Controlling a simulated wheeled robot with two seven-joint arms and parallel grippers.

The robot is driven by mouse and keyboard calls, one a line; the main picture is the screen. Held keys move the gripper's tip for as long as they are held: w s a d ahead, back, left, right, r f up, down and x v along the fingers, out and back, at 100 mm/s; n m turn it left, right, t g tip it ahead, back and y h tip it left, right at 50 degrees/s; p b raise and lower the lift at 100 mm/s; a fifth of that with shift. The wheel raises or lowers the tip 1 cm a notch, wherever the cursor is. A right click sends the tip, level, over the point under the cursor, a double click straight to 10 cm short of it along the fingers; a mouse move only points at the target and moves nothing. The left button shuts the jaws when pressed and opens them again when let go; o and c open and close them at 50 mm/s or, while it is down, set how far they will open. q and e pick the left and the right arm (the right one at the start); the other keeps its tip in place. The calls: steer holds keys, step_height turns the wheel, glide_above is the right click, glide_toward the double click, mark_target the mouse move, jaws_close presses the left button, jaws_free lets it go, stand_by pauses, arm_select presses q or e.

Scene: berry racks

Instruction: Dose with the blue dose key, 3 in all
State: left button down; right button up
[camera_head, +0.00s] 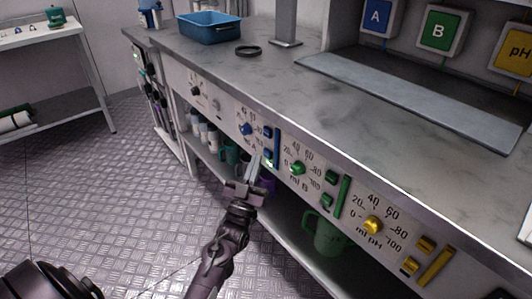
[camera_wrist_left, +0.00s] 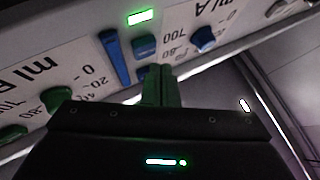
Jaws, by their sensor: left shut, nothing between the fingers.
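The blue dosing section, marked "ml A", is on the bench's front panel. It has a blue knob (camera_head: 247,129), an upper blue key (camera_head: 267,132), a lower blue key (camera_head: 268,153) and a tall blue bar (camera_head: 277,148). The left wrist view shows this section upside down, with the blue knob (camera_wrist_left: 203,38), the blue bar (camera_wrist_left: 115,57), a dark key (camera_wrist_left: 145,47) and a bright green lit patch (camera_wrist_left: 140,16). My left gripper (camera_head: 257,164) is shut and empty, its tips close to the keys. I cannot tell whether they touch. My right gripper is not in view.
Green knob (camera_head: 297,168) and yellow knob (camera_head: 373,225) sections lie to the right on the panel. A green mug (camera_head: 330,233) stands on the shelf below. A blue tray (camera_head: 210,28) and black ring (camera_head: 248,50) sit on the bench. Floor at left is clear.

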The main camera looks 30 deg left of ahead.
arm_select(q)
steer(key=s, duration=0.1)
steer(key=s+a+p, duration=0.1)
steer(key=s, duration=0.1)
steer(key=s+a+p, duration=0.1)
steer(key=shift+s, duration=0.3)
stand_by(0.9)
